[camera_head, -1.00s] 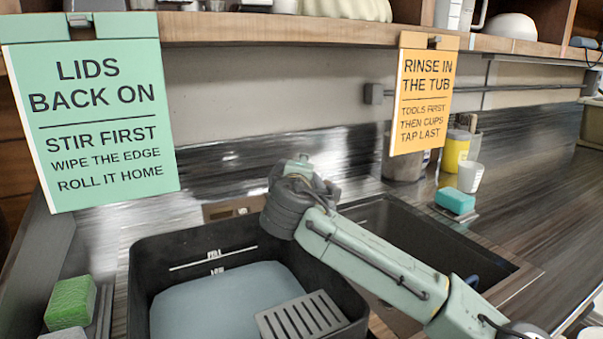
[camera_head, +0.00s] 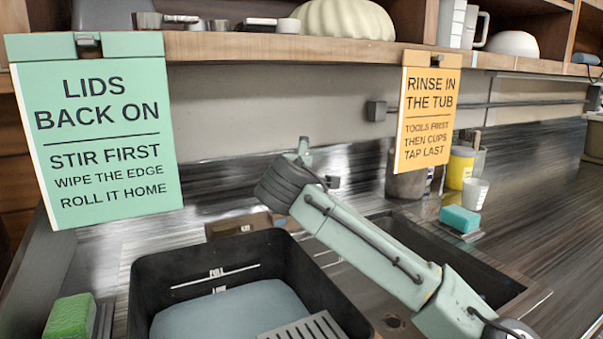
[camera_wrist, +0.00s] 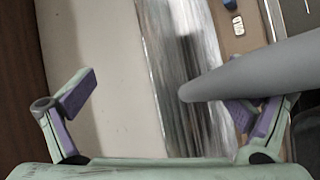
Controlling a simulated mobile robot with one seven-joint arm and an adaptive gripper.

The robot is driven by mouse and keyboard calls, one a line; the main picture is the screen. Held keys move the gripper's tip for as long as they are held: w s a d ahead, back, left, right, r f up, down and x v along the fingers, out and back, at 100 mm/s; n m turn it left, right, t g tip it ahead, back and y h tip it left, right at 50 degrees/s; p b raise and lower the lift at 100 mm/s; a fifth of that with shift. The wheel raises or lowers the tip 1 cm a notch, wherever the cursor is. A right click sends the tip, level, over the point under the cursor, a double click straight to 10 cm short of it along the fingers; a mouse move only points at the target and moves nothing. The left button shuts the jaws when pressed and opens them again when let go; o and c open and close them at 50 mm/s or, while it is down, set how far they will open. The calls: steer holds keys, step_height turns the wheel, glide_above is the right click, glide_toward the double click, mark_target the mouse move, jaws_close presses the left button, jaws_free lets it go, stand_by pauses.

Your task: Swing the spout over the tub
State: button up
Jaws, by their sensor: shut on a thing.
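The black tub (camera_head: 150,268) stands at the lower middle of the head view, with grey-blue liquid and a slotted grey rack (camera_head: 308,328) in it. My gripper is mostly hidden behind my wrist in the head view, above and behind the tub's back right corner. I cannot make out the spout in the head view.
A dark sink basin (camera_head: 440,240) lies right of the tub under my arm. A green sign (camera_head: 100,130) and an orange sign (camera_head: 427,110) hang from the shelf (camera_head: 280,48). A green sponge (camera_head: 70,316), teal sponge (camera_head: 460,219) and white cup (camera_head: 474,193) stand at the sides.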

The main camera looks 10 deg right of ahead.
steer(key=shift+s+a+r, duration=0.2)
steer(key=shift+s+r, duration=0.2)
steer(key=shift+r, duration=0.35)
steer(key=shift+c, duration=0.7)
steer(key=shift+f+b+v, duration=0.15)
steer(key=shift+b+v, duration=0.1)
steer(key=shift+v, duration=0.6)
steer(key=shift+f+b+v, duration=0.1)
steer(key=shift+b+v, duration=0.15)
steer(key=shift+v, duration=0.6)
steer(key=c, duration=0.4)
steer(key=v, duration=0.3)
steer(key=shift+r, duration=0.25)
steer(key=c, duration=0.3)
steer(key=shift+s+a+f+b, duration=0.15)
steer(key=shift+s+a, duration=0.25)
steer(key=shift+s, duration=0.45)
steer(key=shift+s+a+r+b, duration=0.15)
steer(key=shift+s+a, duration=0.3)
steer(key=shift+s, duration=0.4)
steer(key=shift+s+a+f+b, duration=0.15)
steer(key=shift+s+a, duration=0.25)
steer(key=shift+s, duration=0.45)
steer(key=shift+s, duration=0.15)
steer(key=shift+c, duration=0.5)
